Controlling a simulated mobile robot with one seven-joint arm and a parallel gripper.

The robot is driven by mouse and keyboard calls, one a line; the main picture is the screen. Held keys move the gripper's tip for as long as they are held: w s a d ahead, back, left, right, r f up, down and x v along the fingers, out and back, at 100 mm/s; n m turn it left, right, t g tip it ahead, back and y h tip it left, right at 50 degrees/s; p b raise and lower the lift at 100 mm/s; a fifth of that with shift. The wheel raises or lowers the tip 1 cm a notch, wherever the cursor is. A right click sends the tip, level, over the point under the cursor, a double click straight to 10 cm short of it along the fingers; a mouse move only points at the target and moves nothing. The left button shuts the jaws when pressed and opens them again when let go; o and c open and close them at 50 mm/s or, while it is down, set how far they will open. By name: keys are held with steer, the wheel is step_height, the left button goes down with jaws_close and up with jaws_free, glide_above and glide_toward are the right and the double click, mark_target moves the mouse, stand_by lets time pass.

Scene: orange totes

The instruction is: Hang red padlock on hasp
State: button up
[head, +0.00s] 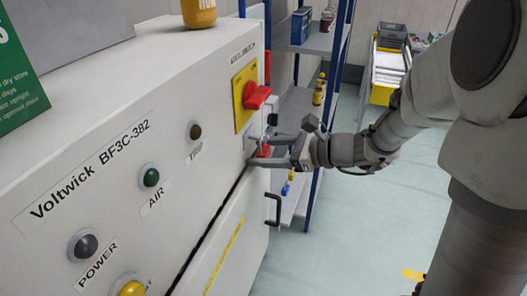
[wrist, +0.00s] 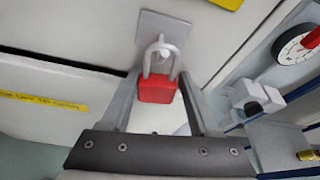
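The red padlock (wrist: 157,90) sits between my fingertips in the wrist view, its grey shackle pointing up. In the head view it is a small red patch (head: 264,151) by the cabinet front. The hasp (wrist: 177,34) is a grey plate with a loop on the pale cabinet. The shackle overlaps the loop in the picture; I cannot tell whether it passes through it. My gripper (wrist: 159,82) has a fingertip against each side of the padlock body. In the head view my gripper (head: 262,149) reaches in from the right, just below the red switch handle.
The red rotary handle (head: 257,95) on its yellow plate (head: 243,88) stands out just above the hasp. A black door handle (head: 273,209) sits below. Shelving (head: 313,42) stands behind the cabinet.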

steer(key=shift+o, duration=1.2)
steer(key=shift+s+a, duration=0.1)
steer(key=p+v, duration=0.6)
steer(key=v, duration=1.2)
steer(key=s+a+f+n+g+h+b, duration=0.1)
steer(key=s+a+n+g+h+b, duration=0.1)
steer(key=s+a+n+g+h, duration=0.5)
steer(key=s+d+r+n+t+h+b, duration=0.1)
steer(key=s+d+n+t+h, duration=0.4)
steer(key=n, duration=0.8)
steer(key=shift+s+d+r+t+h+b, duration=0.3)
steer(key=shift+s+r+t+h+b, duration=0.15)
steer(key=shift+s+r+t, duration=0.35)
steer(key=shift+w+f, duration=0.1)
steer(key=shift+f, duration=0.15)
